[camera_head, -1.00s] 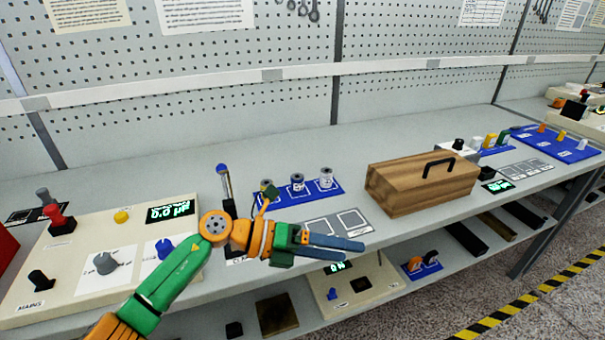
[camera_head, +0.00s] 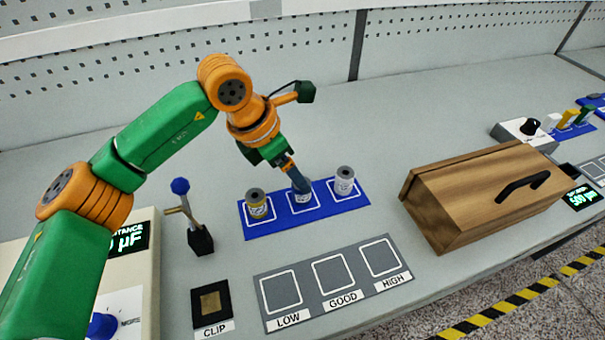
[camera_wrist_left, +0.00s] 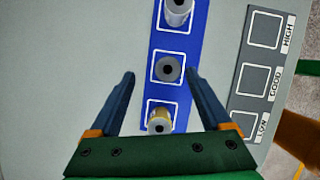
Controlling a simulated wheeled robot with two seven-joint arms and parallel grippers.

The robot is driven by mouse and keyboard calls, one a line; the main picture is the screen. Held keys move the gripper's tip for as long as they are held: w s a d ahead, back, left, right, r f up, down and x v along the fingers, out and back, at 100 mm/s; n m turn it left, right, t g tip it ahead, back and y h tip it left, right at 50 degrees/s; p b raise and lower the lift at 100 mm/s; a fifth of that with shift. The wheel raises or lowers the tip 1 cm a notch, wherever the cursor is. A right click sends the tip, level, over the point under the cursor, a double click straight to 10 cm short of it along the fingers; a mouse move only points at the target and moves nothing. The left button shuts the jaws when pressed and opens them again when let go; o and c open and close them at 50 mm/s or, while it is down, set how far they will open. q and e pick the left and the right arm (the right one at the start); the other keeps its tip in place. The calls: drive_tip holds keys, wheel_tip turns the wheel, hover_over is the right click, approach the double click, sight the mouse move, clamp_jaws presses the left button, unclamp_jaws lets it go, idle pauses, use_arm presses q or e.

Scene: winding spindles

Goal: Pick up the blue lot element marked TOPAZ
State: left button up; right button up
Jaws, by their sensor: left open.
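Three small spool-like elements stand upright in white squares on a blue mat (camera_head: 262,226). The middle element (camera_wrist_left: 168,69) looks grey from above in the left wrist view; no TOPAZ marking is readable. In the head view it is mostly hidden behind my left gripper (camera_head: 298,182). A yellowish element (camera_head: 257,204) stands to its left and a pale grey-white one (camera_head: 344,181) to its right. My left gripper points down over the middle element. In the left wrist view its open fingers (camera_wrist_left: 160,76) lie on either side of that element, apart from it. My right gripper is not in view.
A grey board (camera_head: 308,279) with empty LOW, GOOD and HIGH squares lies in front of the mat. A wooden box (camera_head: 480,197) stands to the right. A blue-knobbed lever (camera_head: 190,215) and a CLIP pad (camera_head: 211,302) are at left. Bench behind the mat is clear.

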use_arm(q)
drive_tip(key=f, duration=0.1)
drive_tip(key=d+f+p, duration=0.1)
drive_tip(key=f, duration=0.1)
drive_tip(key=d+f+p, duration=0.1)
drive_tip(key=f, duration=0.1)
drive_tip(key=shift+s, duration=0.2)
drive_tip(key=shift+w+d+f, duration=0.1)
drive_tip(key=shift+w+f, duration=0.15)
drive_tip(key=shift+f, duration=0.05)
drive_tip(key=shift+s, duration=0.1)
drive_tip(key=c, duration=1.2)
clamp_jaws()
drive_tip(key=shift+r, duration=0.1)
